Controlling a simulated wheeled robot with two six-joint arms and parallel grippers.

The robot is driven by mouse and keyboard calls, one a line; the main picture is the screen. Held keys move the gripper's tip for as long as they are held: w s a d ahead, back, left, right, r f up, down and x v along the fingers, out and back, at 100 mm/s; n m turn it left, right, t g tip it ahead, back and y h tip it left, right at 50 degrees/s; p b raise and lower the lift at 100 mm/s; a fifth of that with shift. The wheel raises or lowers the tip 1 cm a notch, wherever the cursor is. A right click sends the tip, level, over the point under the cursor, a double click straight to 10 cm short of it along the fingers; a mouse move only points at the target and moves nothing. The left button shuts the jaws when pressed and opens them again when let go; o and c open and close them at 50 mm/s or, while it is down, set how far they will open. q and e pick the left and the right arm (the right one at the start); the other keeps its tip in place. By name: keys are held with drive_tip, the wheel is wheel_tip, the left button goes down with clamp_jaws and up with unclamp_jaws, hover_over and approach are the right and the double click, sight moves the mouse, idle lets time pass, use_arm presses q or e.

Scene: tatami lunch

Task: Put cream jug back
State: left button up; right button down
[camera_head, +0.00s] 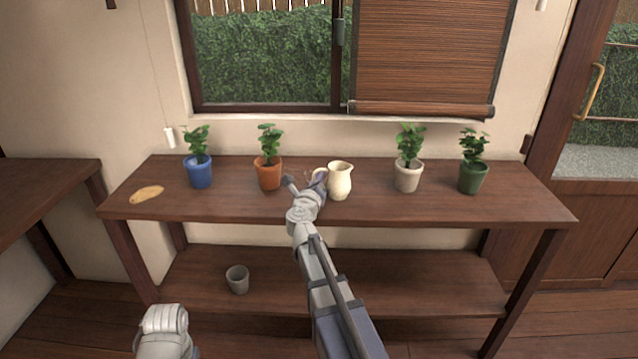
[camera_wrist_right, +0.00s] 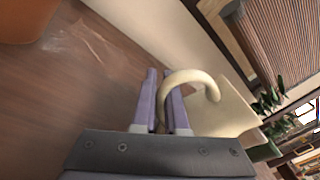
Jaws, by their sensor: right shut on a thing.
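The cream jug (camera_head: 340,181) stands upright on the upper shelf of the wooden stand, between the terracotta pot and the pale pot. My right gripper (camera_head: 307,186) is at its left side. In the right wrist view the right gripper (camera_wrist_right: 166,102) is shut on the curved handle of the jug (camera_wrist_right: 226,108), which passes between the fingers. The jug's base looks at or very near the shelf; I cannot tell if it touches. My left arm shows only as a pale link at the bottom left; its gripper is not seen.
On the upper shelf (camera_head: 330,212) are potted plants: blue (camera_head: 200,173), terracotta (camera_head: 268,175), pale (camera_head: 407,177) and dark green (camera_head: 472,179). A tan flat object (camera_head: 146,195) lies at the left end. A grey cup (camera_head: 238,279) is on the lower shelf. The front right of the upper shelf is clear.

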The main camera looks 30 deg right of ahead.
drive_tip(key=shift+r, duration=0.1)
drive_tip(key=c, duration=0.9)
unclamp_jaws()
drive_tip(key=shift+c, duration=0.2)
drive_tip(key=shift+r, duration=0.15)
drive_tip(key=v, duration=1.2)
drive_tip(key=shift+s, duration=0.1)
